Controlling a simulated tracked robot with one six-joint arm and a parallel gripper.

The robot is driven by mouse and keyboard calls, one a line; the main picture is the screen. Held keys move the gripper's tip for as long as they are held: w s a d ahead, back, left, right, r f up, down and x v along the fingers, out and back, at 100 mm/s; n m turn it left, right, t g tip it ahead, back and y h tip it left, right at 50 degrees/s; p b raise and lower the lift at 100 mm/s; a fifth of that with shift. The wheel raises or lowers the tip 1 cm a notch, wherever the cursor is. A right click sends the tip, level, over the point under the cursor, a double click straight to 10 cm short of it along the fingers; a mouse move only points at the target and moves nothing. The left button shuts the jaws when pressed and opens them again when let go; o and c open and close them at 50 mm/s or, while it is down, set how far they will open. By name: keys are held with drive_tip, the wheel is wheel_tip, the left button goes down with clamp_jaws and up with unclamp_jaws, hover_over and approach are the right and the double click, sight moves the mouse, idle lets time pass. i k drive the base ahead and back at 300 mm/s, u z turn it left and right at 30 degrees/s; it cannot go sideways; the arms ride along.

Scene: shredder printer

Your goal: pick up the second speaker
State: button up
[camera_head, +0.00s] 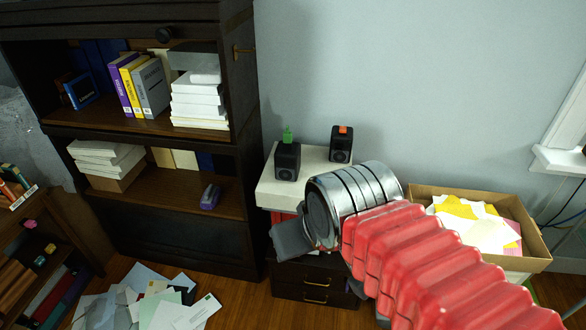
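Two small black speakers stand upright on a white-topped surface (313,163) against the wall. The left, nearer speaker (288,162) has a green piece on top. The right, farther speaker (341,146) has an orange piece on top. They stand apart with a gap between them. My gripper (291,240) shows only as a dark grey part at the end of my arm, in front of and below the speakers. It appears apart from both. Its fingers are mostly hidden, so I cannot tell whether it is open or shut. My arm hides part of the surface's right front.
A dark bookcase (235,120) with books and a purple stapler (210,197) stands close on the left. An open cardboard box (536,247) of paper is at the right. Below my gripper is a dark drawer unit (287,281). Papers (160,303) litter the floor.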

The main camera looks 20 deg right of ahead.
sight(287, 156)
drive_tip(key=z, duration=0.15)
drive_tip(key=i, duration=0.6)
drive_tip(key=u, duration=2.25)
